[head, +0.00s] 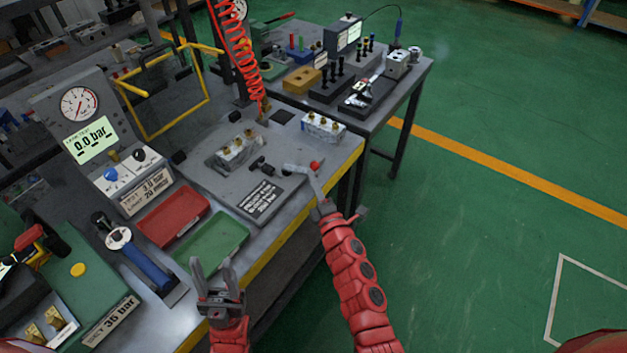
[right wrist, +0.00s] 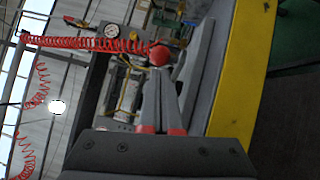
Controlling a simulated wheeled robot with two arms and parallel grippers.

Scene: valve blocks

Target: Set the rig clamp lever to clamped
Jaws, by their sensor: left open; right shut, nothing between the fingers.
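The rig (head: 228,182) is a dark grey plate with a valve block (head: 236,150) and a printed label, on the bench. A red ball knob (head: 315,165), which appears to be the clamp lever's, shows at the bench's right edge. It also shows in the right wrist view (right wrist: 158,54), just past the fingertips. My right gripper (head: 292,169) is shut and empty beside the knob; whether they touch I cannot tell. The lever's shaft is mostly hidden, so its setting is unclear. My left gripper (head: 212,268) is open and empty, near the green tray's front edge.
A red tray (head: 172,215) and a green tray (head: 212,246) lie left of the rig. A gauge panel (head: 95,120) reads 0.0 bar. Another valve block (head: 323,128) sits behind the knob. A coiled red hose (head: 240,55) hangs above the bench. The floor at right is clear.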

